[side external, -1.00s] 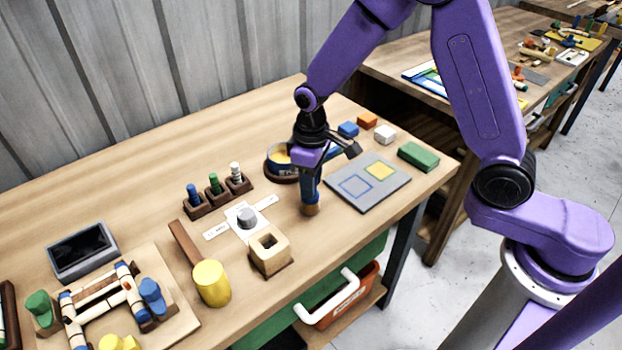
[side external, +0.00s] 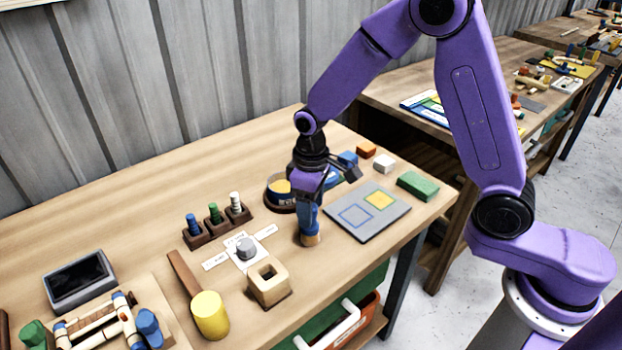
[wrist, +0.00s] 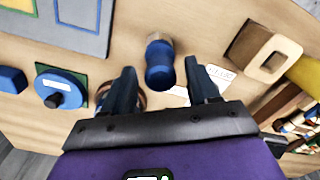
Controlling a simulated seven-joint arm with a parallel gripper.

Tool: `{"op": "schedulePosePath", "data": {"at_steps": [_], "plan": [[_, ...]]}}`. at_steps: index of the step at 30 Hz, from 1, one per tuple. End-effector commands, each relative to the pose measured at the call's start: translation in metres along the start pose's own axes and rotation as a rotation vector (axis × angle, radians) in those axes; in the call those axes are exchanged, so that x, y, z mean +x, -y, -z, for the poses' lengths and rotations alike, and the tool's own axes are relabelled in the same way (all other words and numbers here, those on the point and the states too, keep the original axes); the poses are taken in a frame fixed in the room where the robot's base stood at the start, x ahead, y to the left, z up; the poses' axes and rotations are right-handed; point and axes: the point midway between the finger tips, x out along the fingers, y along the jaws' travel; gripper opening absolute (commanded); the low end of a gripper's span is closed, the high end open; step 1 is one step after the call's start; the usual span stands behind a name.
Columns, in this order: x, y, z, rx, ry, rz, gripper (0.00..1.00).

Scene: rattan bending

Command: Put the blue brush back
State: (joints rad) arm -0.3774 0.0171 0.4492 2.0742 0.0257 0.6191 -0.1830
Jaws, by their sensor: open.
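The blue brush (side external: 309,222) stands upright on the bench with its pale tan head down and its blue handle up. In the wrist view the brush (wrist: 159,72) lies between the two fingers, its handle end toward me. My gripper (side external: 310,196) is above the brush, pointing down, with its fingers apart on either side of the handle. The wrist view shows a gap between the handle and each finger of my gripper (wrist: 161,76). A wooden block with a square hole (side external: 268,287) sits front left of the brush; its hole looks empty.
A grey mat with yellow and blue squares (side external: 345,227) lies right of the brush. A yellow mallet (side external: 210,315) lies front left. A rack of coloured pegs (side external: 216,219) and a grey knob on white card (side external: 246,248) are left. A round dark-rimmed dish (side external: 280,193) is behind.

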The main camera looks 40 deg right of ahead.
Motion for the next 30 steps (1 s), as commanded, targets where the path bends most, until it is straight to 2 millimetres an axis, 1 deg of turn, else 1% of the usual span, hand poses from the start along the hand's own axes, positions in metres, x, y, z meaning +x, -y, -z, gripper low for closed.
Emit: {"op": "schedulePosePath", "data": {"at_steps": [1,9,12,15,18,21,26,30], "plan": [[-0.010,0.000,0.001,0.000,-0.006,-0.001,0.59],[-0.065,0.000,0.001,0.000,-0.007,-0.001,0.59],[-0.081,0.000,0.001,0.000,-0.006,-0.001,0.59],[-0.093,0.000,0.001,-0.001,-0.004,-0.001,0.59],[-0.101,0.000,0.000,-0.001,-0.003,-0.001,0.59],[-0.104,0.000,0.000,-0.001,0.000,0.000,0.59],[-0.105,0.000,-0.001,-0.001,0.000,0.000,0.59],[-0.107,0.003,-0.005,-0.019,-0.002,-0.001,0.59]]}}
